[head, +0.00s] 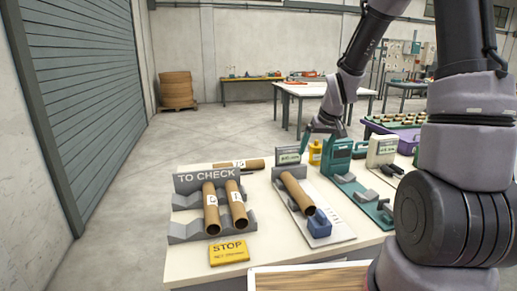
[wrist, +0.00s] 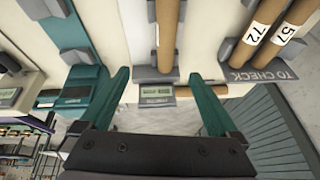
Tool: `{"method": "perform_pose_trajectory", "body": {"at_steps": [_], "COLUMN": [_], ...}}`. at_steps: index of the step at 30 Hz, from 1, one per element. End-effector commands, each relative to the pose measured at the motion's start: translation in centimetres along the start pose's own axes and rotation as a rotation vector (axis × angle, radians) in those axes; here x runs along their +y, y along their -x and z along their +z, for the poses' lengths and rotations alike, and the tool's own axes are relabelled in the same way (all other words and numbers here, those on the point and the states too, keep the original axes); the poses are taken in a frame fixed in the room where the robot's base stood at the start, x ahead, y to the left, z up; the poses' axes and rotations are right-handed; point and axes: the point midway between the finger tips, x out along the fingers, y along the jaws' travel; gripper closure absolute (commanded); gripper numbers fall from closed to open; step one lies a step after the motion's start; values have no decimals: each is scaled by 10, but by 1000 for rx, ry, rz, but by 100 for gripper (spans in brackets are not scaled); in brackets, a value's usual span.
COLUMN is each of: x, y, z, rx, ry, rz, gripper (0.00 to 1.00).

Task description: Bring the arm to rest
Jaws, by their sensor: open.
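My gripper (head: 318,132) hangs over the back of the table, beyond a device with a small display. In the wrist view its two green fingers (wrist: 163,90) are spread wide, with nothing held between them. A brown cardboard tube (head: 297,192) rests on the white-based measuring stand (head: 335,230), its near end by a blue block (head: 319,226). In the wrist view this tube (wrist: 168,40) and the stand's display (wrist: 157,92) show past the gap between the fingers. The arm is raised and bent, reaching down from upper right.
The grey TO CHECK rack (head: 185,228) holds two labelled tubes (head: 210,208); another tube (head: 240,164) lies behind it. A yellow STOP sign (head: 229,252) is in front. Green devices (head: 338,160) and a purple crate (head: 378,128) stand to the right. Open floor lies left.

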Motion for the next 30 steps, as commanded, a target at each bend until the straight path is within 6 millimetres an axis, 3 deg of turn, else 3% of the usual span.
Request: {"method": "perform_pose_trajectory", "body": {"at_steps": [1,8,12,18,24,30], "x": [0,-4,-9,-19,-26,-29], "y": [27,131,188,256,293,302], "z": [-2,14,36,78,113,125], "rx": [22,78,118,173,203,207], "ry": [-16,-136,-219,-338,-418,-445], "rz": [17,52,46,-1,-56,-78], "gripper": [4,4,4,4,4,4]}}
